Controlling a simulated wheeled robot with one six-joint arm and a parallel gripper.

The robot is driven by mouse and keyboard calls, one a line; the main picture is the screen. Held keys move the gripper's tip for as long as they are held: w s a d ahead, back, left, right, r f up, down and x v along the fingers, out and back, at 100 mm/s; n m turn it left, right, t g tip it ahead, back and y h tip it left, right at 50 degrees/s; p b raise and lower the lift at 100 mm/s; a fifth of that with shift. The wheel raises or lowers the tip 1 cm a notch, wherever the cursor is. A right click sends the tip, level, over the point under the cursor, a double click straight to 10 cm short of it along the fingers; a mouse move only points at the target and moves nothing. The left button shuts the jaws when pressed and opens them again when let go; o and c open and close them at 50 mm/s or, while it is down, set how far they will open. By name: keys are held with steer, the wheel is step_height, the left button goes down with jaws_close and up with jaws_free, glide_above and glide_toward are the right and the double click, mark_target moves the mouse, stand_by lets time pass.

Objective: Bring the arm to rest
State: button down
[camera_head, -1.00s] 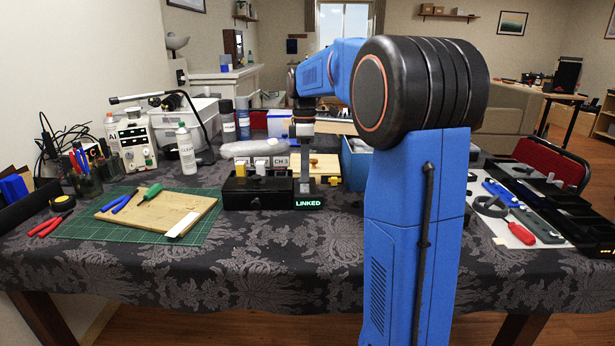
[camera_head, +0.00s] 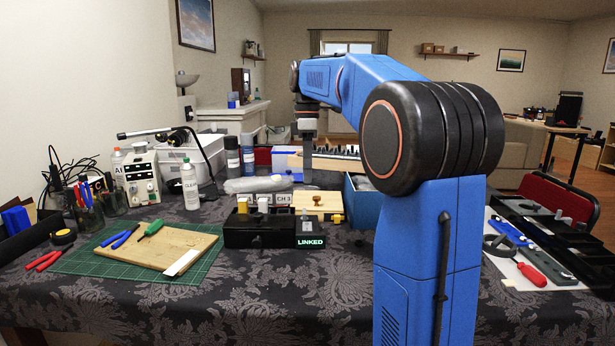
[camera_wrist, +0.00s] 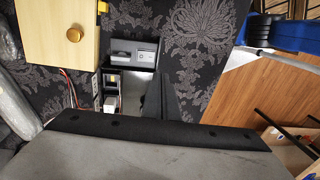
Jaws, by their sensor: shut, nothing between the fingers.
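My blue arm (camera_head: 430,250) stands at the right of the head view, with its forearm reaching back over the table. My gripper (camera_head: 308,178) hangs down at the forearm's far end, with clear space above the panel. Its fingers look shut and empty. In the wrist view the switch panel (camera_wrist: 140,85) lies below, partly hidden by my gripper's grey body.
A wooden box with a brass knob (camera_head: 318,202) stands behind the panel. A blue bin (camera_head: 360,200) is close to my arm. A wooden board (camera_head: 160,248) lies on the green mat (camera_head: 88,264) at left.

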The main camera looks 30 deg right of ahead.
stand_by(0.4)
steer(key=s+a+f+m+t, duration=0.2)
steer(key=s+a+f+m, duration=0.2)
steer(key=s+f, duration=0.3)
steer(key=s+a+f+m+t, duration=0.2)
steer(key=s+a+f+m, duration=0.2)
steer(key=s+f, duration=0.4)
steer(key=s+a+f+m+t, duration=0.2)
steer(key=s+a+f+m, duration=0.2)
steer(key=s, duration=1.1)
step_height(320, 180, down, 4)
steer(key=shift+s+a+r+h, duration=0.2)
steer(key=shift+a+r+h, duration=0.1)
steer(key=shift+a, duration=0.4)
